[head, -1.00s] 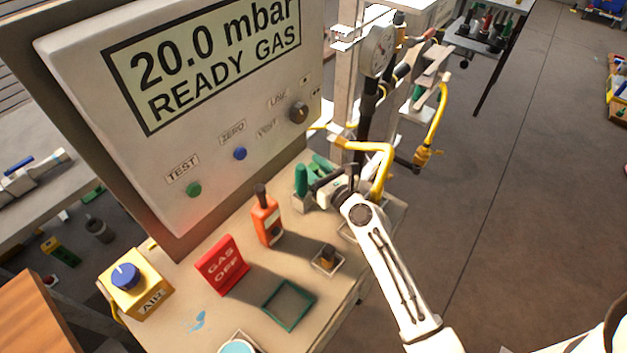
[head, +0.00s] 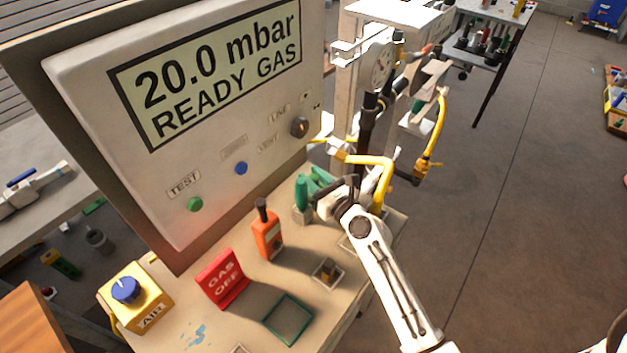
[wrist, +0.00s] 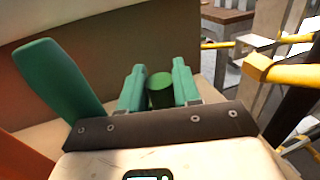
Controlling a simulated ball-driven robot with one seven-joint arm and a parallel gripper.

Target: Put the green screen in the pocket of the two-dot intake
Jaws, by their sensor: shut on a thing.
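My gripper (wrist: 158,92) has green fingers and is shut on a short dark-green cylinder, which looks like the green screen (wrist: 161,86), in the wrist view. In the head view my gripper (head: 321,183) is low over the back right of the bench, beside the panel. The screen cannot be told apart from the green fingers there. I cannot make out the two-dot intake or its pocket in either view; my arm covers part of the bench's right end.
A green upright piece (head: 302,196) stands just left of my gripper. Yellow pipe (head: 385,180) rises beside the gripper.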

